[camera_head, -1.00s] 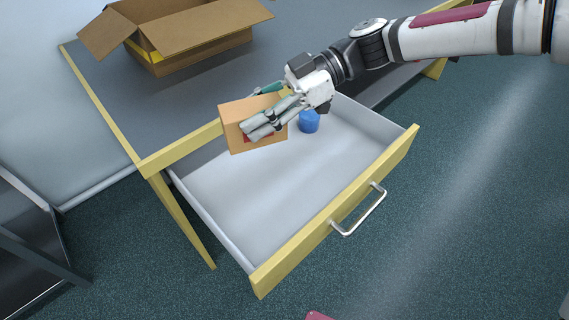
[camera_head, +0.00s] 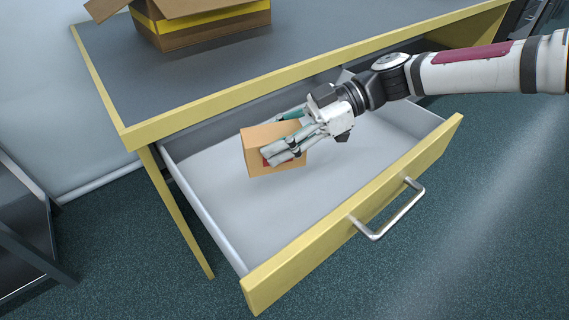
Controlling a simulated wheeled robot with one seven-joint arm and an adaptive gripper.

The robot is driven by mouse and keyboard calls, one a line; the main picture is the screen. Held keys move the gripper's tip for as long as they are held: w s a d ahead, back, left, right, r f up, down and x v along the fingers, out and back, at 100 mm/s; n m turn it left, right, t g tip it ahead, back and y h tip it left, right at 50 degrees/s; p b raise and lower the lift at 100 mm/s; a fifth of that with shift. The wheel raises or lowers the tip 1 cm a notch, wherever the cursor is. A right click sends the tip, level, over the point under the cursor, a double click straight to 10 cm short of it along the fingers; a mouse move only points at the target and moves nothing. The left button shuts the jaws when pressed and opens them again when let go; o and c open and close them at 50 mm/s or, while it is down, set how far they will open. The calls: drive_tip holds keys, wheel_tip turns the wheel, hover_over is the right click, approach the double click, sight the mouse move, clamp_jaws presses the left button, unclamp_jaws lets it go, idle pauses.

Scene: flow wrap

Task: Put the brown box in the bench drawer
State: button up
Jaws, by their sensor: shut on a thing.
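The brown box (camera_head: 257,152) is a small carton with a red patch on its side, partly covered by my fingers. My gripper (camera_head: 288,145) is shut on it, with fingers on its near side and a green-tipped part at its top. The box shows over the left-middle part of the open bench drawer (camera_head: 215,215). I cannot tell whether its bottom touches the drawer floor. The drawer is pulled out, with a pale interior, a yellow front (camera_head: 330,235) and a metal handle (camera_head: 390,212).
The bench top (camera_head: 130,80) with its yellow edge lies behind the drawer. A large open cardboard carton (camera_head: 205,30) with a yellow band stands on it. A dark metal shelf (camera_head: 25,225) stands at the left. The drawer's front left floor is clear.

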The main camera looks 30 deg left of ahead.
wheel_tip(320, 180, down, 9)
drive_tip(key=b, duration=0.3)
drive_tip(key=shift+r, duration=0.2)
drive_tip(key=o, duration=1.5)
drive_tip(key=p+v, duration=0.3)
drive_tip(key=v, duration=0.9)
drive_tip(key=shift+r+p, duration=0.1)
drive_tip(key=shift+p, duration=0.25)
